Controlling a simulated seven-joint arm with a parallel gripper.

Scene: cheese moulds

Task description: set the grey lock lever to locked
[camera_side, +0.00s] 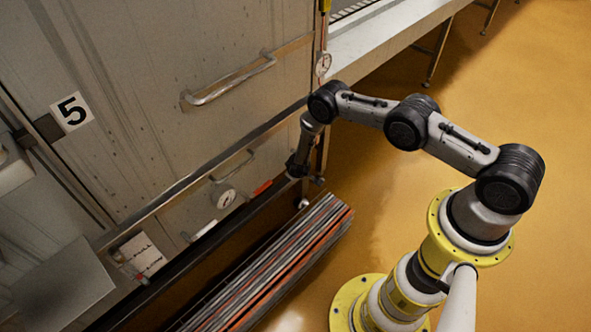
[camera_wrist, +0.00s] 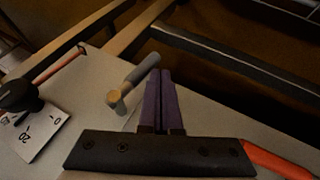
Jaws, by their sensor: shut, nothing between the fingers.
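The grey lock lever (camera_wrist: 139,77) shows in the wrist view, a short rounded grey bar on a brass-coloured pivot end. It slants up to the right from that pivot across a pale panel. My gripper (camera_wrist: 161,74) is shut and empty, its dark purple fingers together just right of the lever. The fingertips lie close beside the lever's upper end; I cannot tell whether they touch. In the side view my gripper (camera_side: 296,172) is low at the right edge of the cabinet front, and I cannot make out the lever there.
A dial plate (camera_wrist: 38,135) with a black knob lies left of the lever. An orange-red bar (camera_wrist: 275,160) is at lower right. A stack of long bars (camera_side: 265,265) lies below; open floor is at right.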

